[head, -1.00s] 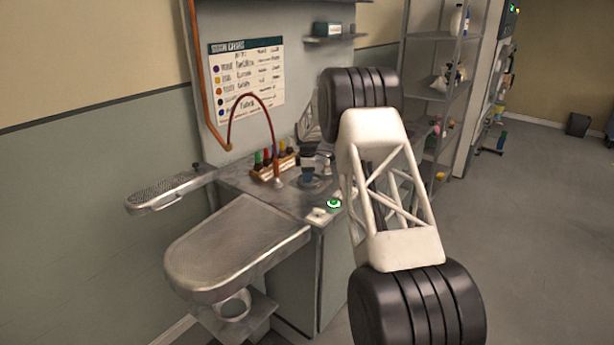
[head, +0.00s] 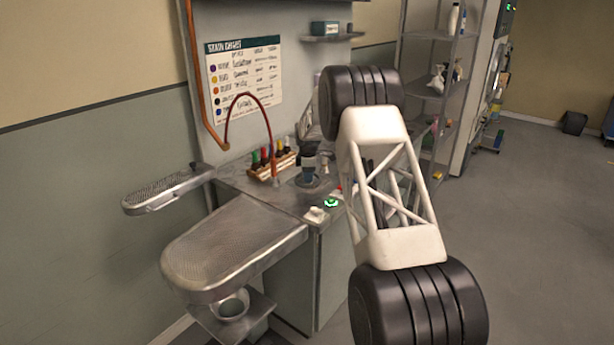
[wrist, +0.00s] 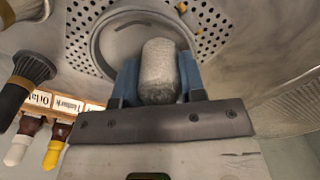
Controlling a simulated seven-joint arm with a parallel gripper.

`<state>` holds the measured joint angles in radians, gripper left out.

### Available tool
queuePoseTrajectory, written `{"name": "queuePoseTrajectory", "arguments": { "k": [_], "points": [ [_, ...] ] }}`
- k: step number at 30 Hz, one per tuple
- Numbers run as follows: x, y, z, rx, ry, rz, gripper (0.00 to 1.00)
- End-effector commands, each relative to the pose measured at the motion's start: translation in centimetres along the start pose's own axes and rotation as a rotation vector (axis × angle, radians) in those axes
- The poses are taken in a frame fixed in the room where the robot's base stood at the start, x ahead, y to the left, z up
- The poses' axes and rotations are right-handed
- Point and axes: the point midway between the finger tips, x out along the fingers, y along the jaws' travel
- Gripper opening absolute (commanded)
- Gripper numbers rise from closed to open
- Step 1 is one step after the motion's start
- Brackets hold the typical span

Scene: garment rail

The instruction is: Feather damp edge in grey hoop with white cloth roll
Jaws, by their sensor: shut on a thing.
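In the wrist view my gripper (wrist: 160,85) has blue fingers closed on the white cloth roll (wrist: 160,68), which points away from the camera. The roll's far end overlaps the inside of the grey hoop (wrist: 97,48), a round ring on a perforated metal surface. I cannot tell whether the roll touches the fabric inside the ring. No damp edge can be made out; the roll and fingers hide part of the hoop. In the head view my own arm covers much of the work area, and roll and hoop cannot be made out.
A perforated metal board (head: 235,245) and a smaller sleeve board (head: 165,190) stand at left. A rack of coloured bottles (head: 275,160) is on the counter; bottles (wrist: 55,150) also show close by at left in the wrist view. A shelf unit (head: 435,90) stands behind.

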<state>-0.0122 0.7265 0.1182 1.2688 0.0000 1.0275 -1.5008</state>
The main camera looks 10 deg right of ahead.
Motion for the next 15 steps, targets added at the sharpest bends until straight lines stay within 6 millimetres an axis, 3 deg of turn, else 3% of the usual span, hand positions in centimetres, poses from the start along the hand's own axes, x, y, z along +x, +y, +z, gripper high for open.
{"name": "queuePoseTrajectory", "arguments": {
  "k": [15],
  "points": [
    [0.12,0.11,1.07,0.0,-0.001,-0.003,0.15]
  ]
}}
